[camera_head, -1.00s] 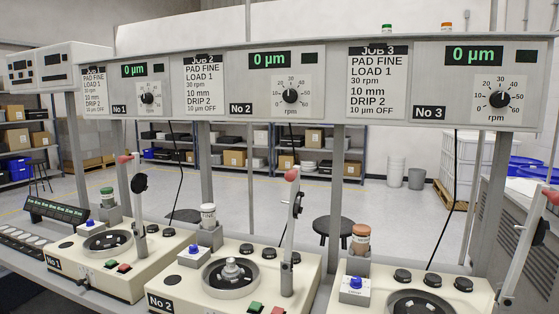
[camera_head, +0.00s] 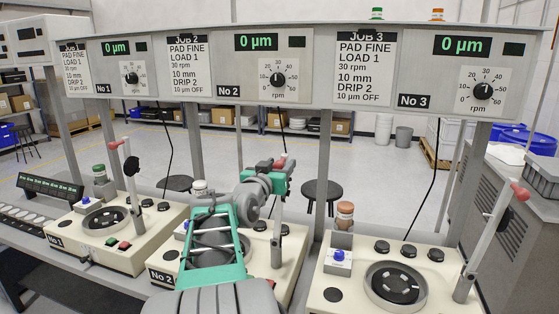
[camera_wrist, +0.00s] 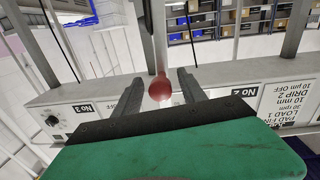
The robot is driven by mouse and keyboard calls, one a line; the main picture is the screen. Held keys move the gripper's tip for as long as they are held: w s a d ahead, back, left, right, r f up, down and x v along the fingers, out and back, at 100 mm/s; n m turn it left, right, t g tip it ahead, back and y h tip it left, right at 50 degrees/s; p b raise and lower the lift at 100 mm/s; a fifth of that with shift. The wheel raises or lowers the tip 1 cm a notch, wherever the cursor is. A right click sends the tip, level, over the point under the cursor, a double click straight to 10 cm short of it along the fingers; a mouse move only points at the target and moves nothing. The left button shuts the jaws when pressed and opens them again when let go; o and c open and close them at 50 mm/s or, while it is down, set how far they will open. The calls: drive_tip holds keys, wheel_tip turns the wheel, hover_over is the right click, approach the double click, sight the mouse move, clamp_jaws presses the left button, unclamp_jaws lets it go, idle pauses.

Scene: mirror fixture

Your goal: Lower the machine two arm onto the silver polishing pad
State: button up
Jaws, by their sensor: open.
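Machine two (camera_head: 165,276) is the cream middle unit on the bench. Its upright arm (camera_head: 277,237) stands at the right of the unit, topped by a red ball knob; the knob shows in the wrist view (camera_wrist: 160,88). My gripper (camera_head: 283,163) is open at the top of this arm, in front of the knob in the head view. In the wrist view its two dark fingers (camera_wrist: 158,90) stand either side of the knob, with gaps visible on both sides. Machine two's silver polishing pad is hidden behind my green and grey arm.
Machine one (camera_head: 110,225) on the left and machine three (camera_head: 392,285) on the right each have a raised red-knobbed arm. The readout panel (camera_head: 215,90) runs behind and above. An orange-capped jar (camera_head: 345,215) stands at machine three's back left corner.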

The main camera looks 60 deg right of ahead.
clamp_jaws()
idle(0.6)
idle(0.9)
